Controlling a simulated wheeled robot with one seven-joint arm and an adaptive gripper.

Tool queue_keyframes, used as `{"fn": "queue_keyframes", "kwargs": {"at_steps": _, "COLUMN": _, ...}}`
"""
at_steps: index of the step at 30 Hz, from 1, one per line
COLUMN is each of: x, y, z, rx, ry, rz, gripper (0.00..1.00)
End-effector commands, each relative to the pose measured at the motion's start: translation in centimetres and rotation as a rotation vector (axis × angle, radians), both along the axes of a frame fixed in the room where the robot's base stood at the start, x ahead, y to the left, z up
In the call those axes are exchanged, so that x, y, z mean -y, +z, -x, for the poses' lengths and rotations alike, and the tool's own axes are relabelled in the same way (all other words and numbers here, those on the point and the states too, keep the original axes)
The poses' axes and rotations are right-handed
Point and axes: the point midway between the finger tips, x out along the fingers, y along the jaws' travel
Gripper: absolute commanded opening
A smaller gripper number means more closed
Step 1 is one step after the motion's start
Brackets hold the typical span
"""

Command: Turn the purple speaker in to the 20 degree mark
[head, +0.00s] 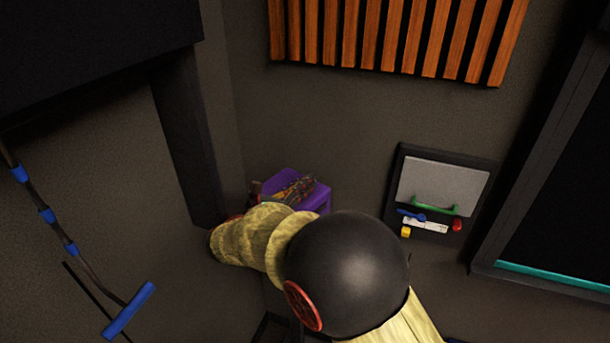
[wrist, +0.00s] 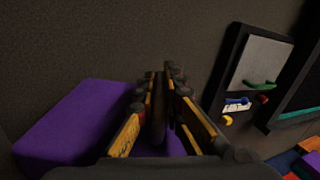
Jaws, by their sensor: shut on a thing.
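The purple speaker (head: 315,198) is a boxy purple block by the wall corner, partly covered by my arm in the head view. In the wrist view its purple face (wrist: 75,125) fills the lower left. My gripper (head: 296,188) is at the speaker, its yellow-and-dark fingers lying across its top. In the wrist view the gripper (wrist: 162,88) is shut on a narrow dark upright part at the speaker, seen between the fingers. The fingers hide most of that part. No degree marks can be made out in either view.
A wall panel (head: 443,180) with a green handle and small coloured parts is to the right. A dark framed screen (head: 560,190) stands farther right. Wooden slats (head: 395,35) hang above. A blue-banded pole (head: 47,215) is at the left.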

Motion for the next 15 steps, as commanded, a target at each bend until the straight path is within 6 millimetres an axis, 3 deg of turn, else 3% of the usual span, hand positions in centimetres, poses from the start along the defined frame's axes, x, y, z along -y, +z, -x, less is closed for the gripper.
{"fn": "queue_keyframes", "kwargs": {"at_steps": 11, "x": -0.05, "y": 0.09, "z": 0.09, "rx": 0.003, "ry": -0.02, "rz": 0.0, "gripper": 0.0}}
{"fn": "queue_keyframes", "kwargs": {"at_steps": 12, "x": -0.05, "y": 0.09, "z": 0.09, "rx": 0.003, "ry": -0.02, "rz": 0.0, "gripper": 0.1}}
{"fn": "queue_keyframes", "kwargs": {"at_steps": 15, "x": -0.05, "y": 0.1, "z": 0.08, "rx": 0.003, "ry": -0.019, "rz": 0.0, "gripper": 0.16}}
